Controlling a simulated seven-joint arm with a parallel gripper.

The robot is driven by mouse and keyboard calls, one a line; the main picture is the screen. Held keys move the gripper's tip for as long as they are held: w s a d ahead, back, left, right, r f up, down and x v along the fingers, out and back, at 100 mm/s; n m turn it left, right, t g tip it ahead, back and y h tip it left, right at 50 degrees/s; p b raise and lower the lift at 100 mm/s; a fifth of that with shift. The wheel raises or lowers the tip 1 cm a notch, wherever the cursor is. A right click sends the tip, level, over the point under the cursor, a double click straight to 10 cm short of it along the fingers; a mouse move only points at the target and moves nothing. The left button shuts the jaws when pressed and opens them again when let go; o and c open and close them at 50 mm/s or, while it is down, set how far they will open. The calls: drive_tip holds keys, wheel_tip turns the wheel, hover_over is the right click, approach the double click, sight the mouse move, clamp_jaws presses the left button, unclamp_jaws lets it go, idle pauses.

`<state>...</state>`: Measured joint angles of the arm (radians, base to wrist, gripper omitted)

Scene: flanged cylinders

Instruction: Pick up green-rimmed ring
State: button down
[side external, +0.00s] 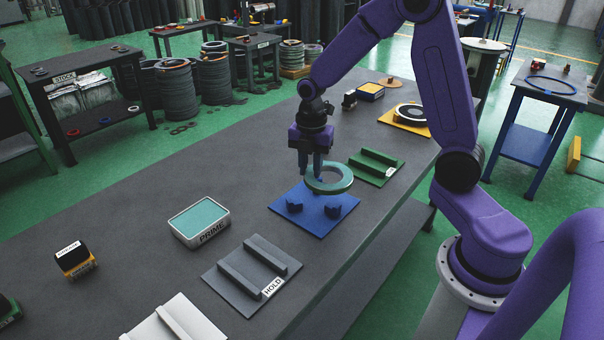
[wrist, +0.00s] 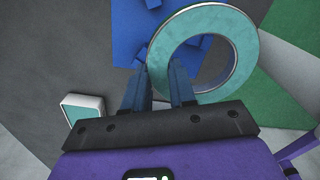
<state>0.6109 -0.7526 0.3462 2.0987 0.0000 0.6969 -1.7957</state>
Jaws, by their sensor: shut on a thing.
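The green-rimmed ring (side external: 345,184) is a teal-green ring with a pale edge and an open middle. My gripper (side external: 311,174) is shut on one side of its band, at the ring's left in the side view. The ring appears held above a blue plate (side external: 318,228) with blue blocks on it. In the wrist view the ring (wrist: 242,52) lies at my fingertips (wrist: 163,72), with its lower left band between the fingers. The blue plate (wrist: 128,28) shows behind it and through its hole.
A green two-bar rack (side external: 376,166) is just behind the blue plate. A grey rack labelled HOLD (side external: 236,285) and a teal-topped PRIME tray (side external: 198,222) stand nearer the camera. The table's left middle is clear.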

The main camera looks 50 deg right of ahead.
drive_tip(key=s+r, duration=0.5)
drive_tip(key=s, duration=0.5)
drive_tip(key=shift+a+r, duration=0.15)
drive_tip(key=shift+a, duration=0.25)
